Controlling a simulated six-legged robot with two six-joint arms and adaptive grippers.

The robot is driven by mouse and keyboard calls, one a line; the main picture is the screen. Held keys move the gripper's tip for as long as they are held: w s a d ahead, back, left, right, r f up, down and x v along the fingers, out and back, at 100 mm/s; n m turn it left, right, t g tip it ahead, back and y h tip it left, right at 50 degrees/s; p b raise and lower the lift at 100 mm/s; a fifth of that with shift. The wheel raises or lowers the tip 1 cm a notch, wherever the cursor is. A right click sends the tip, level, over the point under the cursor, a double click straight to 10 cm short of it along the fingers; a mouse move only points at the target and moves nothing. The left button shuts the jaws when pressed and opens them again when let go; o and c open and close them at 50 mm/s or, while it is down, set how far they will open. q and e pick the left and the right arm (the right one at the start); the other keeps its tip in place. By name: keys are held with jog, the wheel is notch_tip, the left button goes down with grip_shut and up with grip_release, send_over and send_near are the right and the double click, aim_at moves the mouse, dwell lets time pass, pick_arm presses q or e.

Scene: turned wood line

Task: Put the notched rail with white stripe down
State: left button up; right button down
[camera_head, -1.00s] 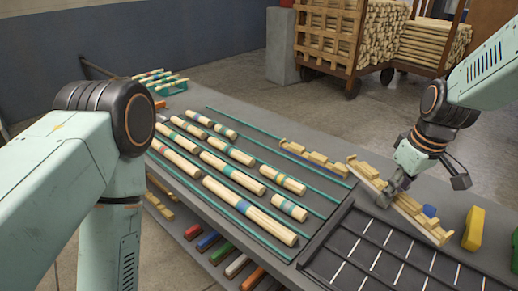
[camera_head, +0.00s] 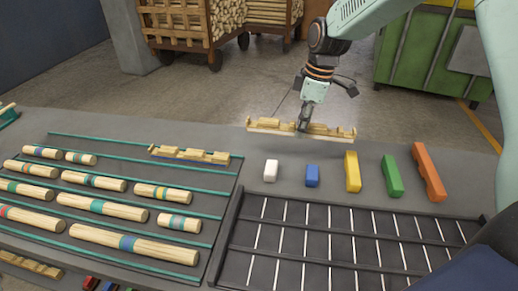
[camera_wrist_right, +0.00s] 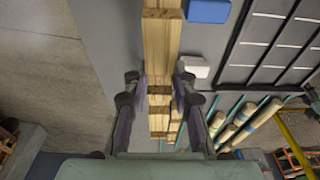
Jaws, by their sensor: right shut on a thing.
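My right gripper (camera_head: 303,125) is shut on the notched rail (camera_head: 270,126), a pale wooden bar with raised blocks, at the table's back edge. In the right wrist view, the rail (camera_wrist_right: 160,45) runs lengthwise between the two fingers (camera_wrist_right: 160,95). A thin pale line shows along its lower front side in the head view. I cannot tell whether its underside touches the table. A second notched rail (camera_head: 188,154), with a blue stripe, lies further left on the table. My left gripper is not in view.
White (camera_head: 271,170), blue (camera_head: 312,176), yellow (camera_head: 352,172), green (camera_head: 391,176) and orange (camera_head: 428,172) blocks stand in front of the rail. A black divided tray (camera_head: 345,205) lies nearer. Several striped turned pieces (camera_head: 135,243) lie at left between green strips. Grey table (camera_head: 215,140) is bare beside the rail.

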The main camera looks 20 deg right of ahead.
send_over(293, 163)
jog(key=f, duration=0.5)
jog(key=shift+s+f+b, duration=0.1)
jog(key=shift+s+b, duration=0.25)
jog(key=shift+b, duration=0.05)
jog(key=shift+d+f, duration=0.15)
jog(key=shift+f, duration=0.15)
jog(key=f, duration=0.3)
jog(key=shift+d, duration=0.2)
jog(key=shift+a+f+b, duration=0.15)
jog(key=shift+f+b, duration=0.15)
jog(key=shift+f, duration=0.05)
jog(key=shift+w+a, duration=0.1)
